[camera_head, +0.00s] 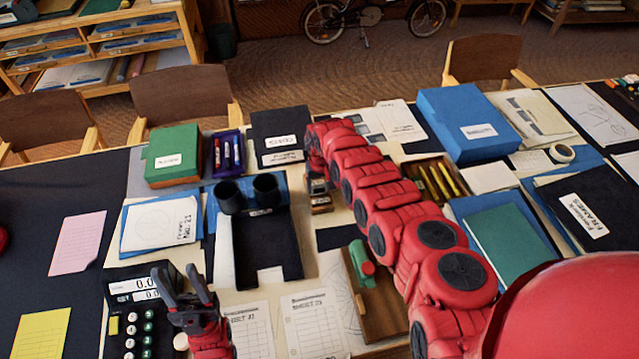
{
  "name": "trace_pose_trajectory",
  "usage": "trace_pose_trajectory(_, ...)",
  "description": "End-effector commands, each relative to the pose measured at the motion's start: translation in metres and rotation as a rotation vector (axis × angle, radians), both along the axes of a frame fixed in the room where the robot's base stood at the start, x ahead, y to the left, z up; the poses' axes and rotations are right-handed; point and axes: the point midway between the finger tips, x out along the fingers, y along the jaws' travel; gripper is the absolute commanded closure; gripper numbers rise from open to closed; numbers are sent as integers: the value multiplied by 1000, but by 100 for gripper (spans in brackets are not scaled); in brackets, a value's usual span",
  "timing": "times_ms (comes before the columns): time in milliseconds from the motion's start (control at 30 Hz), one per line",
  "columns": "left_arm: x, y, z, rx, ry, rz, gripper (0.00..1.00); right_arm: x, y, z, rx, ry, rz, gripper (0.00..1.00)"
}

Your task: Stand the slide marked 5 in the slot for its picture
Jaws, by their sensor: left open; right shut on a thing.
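My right arm reaches in from the lower right. Its gripper (319,192) points down just right of the black tray and is shut on a small dark and brown thing (320,205), mostly hidden by the fingers. I cannot read a 5 on it or tell for sure that it is the slide. My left gripper (180,284) is open and empty at the lower left, above the calculator (130,325).
A green box (172,155) and blue box (468,122) stand behind. A green tool (361,258) lies on a brown board (380,300) beside my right arm. Papers and folders crowd the table.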

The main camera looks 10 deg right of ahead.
Motion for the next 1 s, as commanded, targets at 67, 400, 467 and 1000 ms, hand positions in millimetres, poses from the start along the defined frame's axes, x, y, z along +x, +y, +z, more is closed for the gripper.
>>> trace_pose_trajectory(67,0,0,2,0,0,0,50,-10,1,-8,1,26,0,100)
trace_pose_trajectory(400,0,0,3,0,0,0,50,-6,0,-5,0,15,0,100)
trace_pose_trajectory(467,0,0,4,0,0,0,50,-6,0,-4,0,12,0,26)
trace_pose_trajectory(1000,0,0,11,0,0,0,50,-3,-1,9,1,4,-1,0)
